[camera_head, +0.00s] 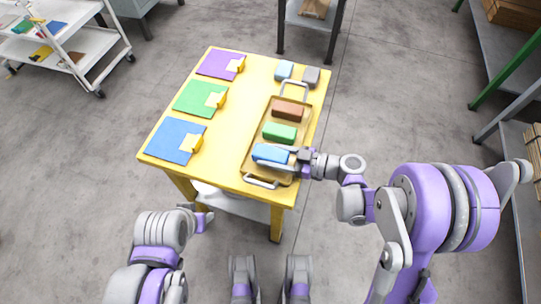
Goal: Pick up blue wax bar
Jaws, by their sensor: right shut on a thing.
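The blue wax bar (269,153) lies at the near end of a brown tray (253,172) on the yellow table. My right gripper (285,156) reaches in from the right and is shut on the blue bar; I cannot tell whether the bar is off the tray floor. A green bar (280,133) and a brown bar (288,111) sit behind it in the same tray. My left gripper (204,220) is low in front of the table's near edge, apart from everything; its fingers are too small to read.
On the table's left are a blue mat (171,140), a green mat (195,98) and a purple mat (216,63), each with a yellow piece. Two small blocks, light blue (284,70) and grey (311,77), stand behind the tray. Shelving (500,70) stands at right.

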